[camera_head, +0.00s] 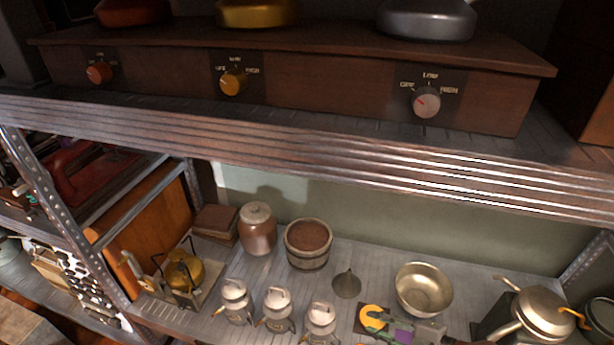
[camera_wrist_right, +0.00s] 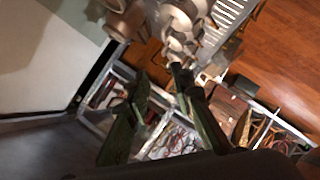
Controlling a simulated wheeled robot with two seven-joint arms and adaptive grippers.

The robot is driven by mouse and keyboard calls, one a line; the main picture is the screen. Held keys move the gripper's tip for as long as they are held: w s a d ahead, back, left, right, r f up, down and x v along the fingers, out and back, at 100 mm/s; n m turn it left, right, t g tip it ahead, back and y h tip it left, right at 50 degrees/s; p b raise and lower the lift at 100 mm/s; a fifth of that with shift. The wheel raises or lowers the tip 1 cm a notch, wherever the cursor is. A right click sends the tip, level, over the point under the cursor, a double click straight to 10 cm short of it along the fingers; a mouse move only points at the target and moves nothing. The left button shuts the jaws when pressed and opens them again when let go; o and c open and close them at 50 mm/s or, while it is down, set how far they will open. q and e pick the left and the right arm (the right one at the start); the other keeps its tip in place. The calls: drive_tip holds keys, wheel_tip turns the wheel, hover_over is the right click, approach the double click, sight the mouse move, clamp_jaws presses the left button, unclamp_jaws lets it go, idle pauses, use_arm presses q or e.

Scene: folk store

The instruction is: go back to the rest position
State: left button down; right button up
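My right gripper (camera_wrist_right: 160,82) shows in the wrist view as two dark green fingers. They stand apart with no held thing visible between them. In the head view, the green and purple-grey parts at the bottom edge appear to be this right gripper (camera_head: 392,329), by a small orange disc (camera_head: 372,315) over the lower shelf. Most of the right arm is cut off by the frame. My left gripper is in neither view.
The lower shelf (camera_head: 205,318) holds several pale lidded canisters (camera_head: 277,308), a funnel (camera_head: 347,285), a metal bowl (camera_head: 424,289), a wooden bucket (camera_head: 308,244) and a lidded jar (camera_head: 257,229). The upper shelf edge (camera_head: 300,155) overhangs them. A wooden knob panel (camera_head: 330,88) stands above.

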drive_tip(key=w+d+r+m+t+h, duration=0.1)
drive_tip(key=w+d+r+m+t, duration=0.15)
drive_tip(key=r+t, duration=0.35)
drive_tip(key=w+d+r+m+t, duration=0.1)
drive_tip(key=d+r+m+t, duration=0.2)
drive_tip(key=r, duration=0.5)
drive_tip(key=d+m+t+h, duration=0.3)
drive_tip(key=d+m+h, duration=0.5)
drive_tip(key=d, duration=0.1)
drive_tip(key=s+d+f+m+g+h, duration=0.4)
drive_tip(key=d+f+m+g+h, duration=0.25)
drive_tip(key=d+f, duration=0.55)
drive_tip(key=s+a+f+m+g, duration=0.25)
drive_tip(key=s+f+g, duration=0.5)
drive_tip(key=f, duration=0.75)
drive_tip(key=s+a+f+n+g+y, duration=0.2)
drive_tip(key=s+a+f+g+y, duration=0.15)
drive_tip(key=s+a+f, duration=0.65)
drive_tip(key=s+f+y, duration=0.1)
drive_tip(key=s+f, duration=0.2)
drive_tip(key=f, duration=2.4)
drive_tip(key=s+f+n+g, duration=0.1)
drive_tip(key=s+f+g, duration=0.1)
drive_tip(key=s+f, duration=1.6)
drive_tip(key=shift+s+y, duration=0.3)
drive_tip(key=shift+s, duration=0.1)
